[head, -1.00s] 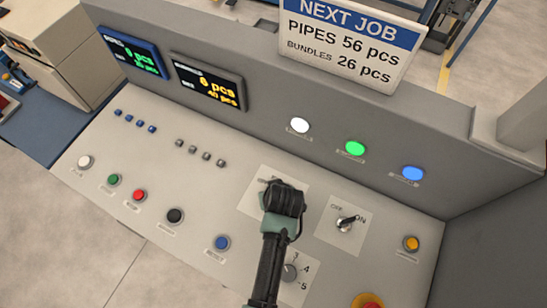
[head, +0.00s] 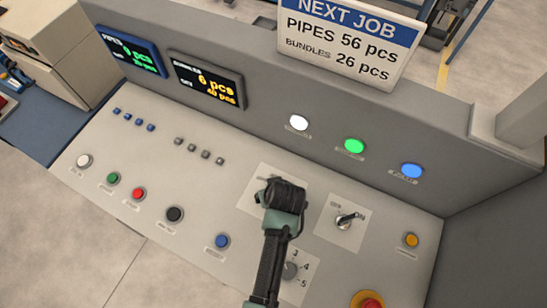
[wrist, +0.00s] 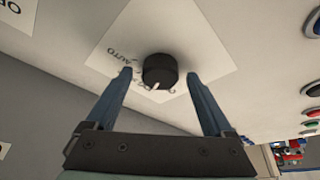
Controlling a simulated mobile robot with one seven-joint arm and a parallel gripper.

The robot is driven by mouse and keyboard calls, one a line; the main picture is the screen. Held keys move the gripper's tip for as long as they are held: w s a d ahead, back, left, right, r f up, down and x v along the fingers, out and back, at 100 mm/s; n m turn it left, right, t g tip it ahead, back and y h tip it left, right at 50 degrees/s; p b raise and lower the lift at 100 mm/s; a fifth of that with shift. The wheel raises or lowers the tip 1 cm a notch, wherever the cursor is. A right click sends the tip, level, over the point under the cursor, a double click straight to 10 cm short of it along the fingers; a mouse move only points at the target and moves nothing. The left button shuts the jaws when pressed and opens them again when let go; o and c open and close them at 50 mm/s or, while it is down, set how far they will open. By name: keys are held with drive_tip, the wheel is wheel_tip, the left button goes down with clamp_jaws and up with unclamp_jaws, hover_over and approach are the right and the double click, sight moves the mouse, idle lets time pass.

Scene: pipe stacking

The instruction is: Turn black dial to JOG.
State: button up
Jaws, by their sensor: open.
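The black dial (wrist: 160,71) sits on a white label plate (wrist: 205,38) in the wrist view. Its white pointer mark faces the bottom of that picture, slightly left. The word AUTO is legible on the plate at the dial's left; the lettering below the dial is partly hidden and I cannot read it. My gripper (wrist: 158,76) is open, with one blue-grey finger on each side of the dial and a visible gap to it on both sides. In the head view my gripper (head: 281,197) covers the dial, and only part of the plate (head: 253,192) shows.
A silver selector switch (head: 347,218) is to the right of my gripper. A numbered rotary knob (head: 290,270) is close beside my arm. A red emergency button (head: 368,301) is at the bottom, and several coloured push buttons are at the left. The upright panel (head: 265,120) rises behind.

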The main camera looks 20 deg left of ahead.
drive_tip(key=b+v, duration=0.1)
drive_tip(key=v, duration=1.2)
idle(0.4)
